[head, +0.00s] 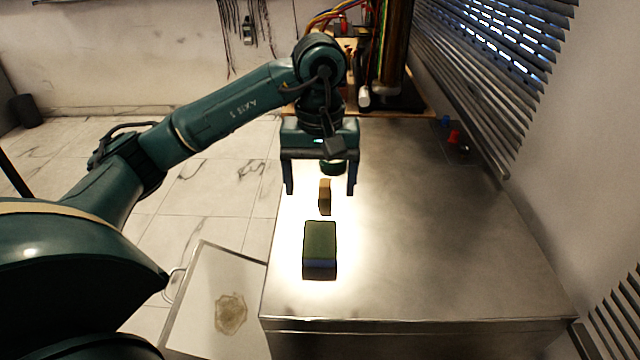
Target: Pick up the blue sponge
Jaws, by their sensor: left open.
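The sponge (320,244) is a block with a dark green top and a blue band low on its near side. It lies on the metal table (440,250) near the left edge. My left gripper (320,190) is open and points down, behind the sponge in the picture. Its two fingers are spread wide and nothing is held between them. The gripper is apart from the sponge. My right gripper is out of view.
A small brown block (324,197) stands behind the sponge, seen between my left fingers. A dark green round thing (333,168) shows behind it. Small red (454,137) and blue items lie at the back right. The table's right side is clear.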

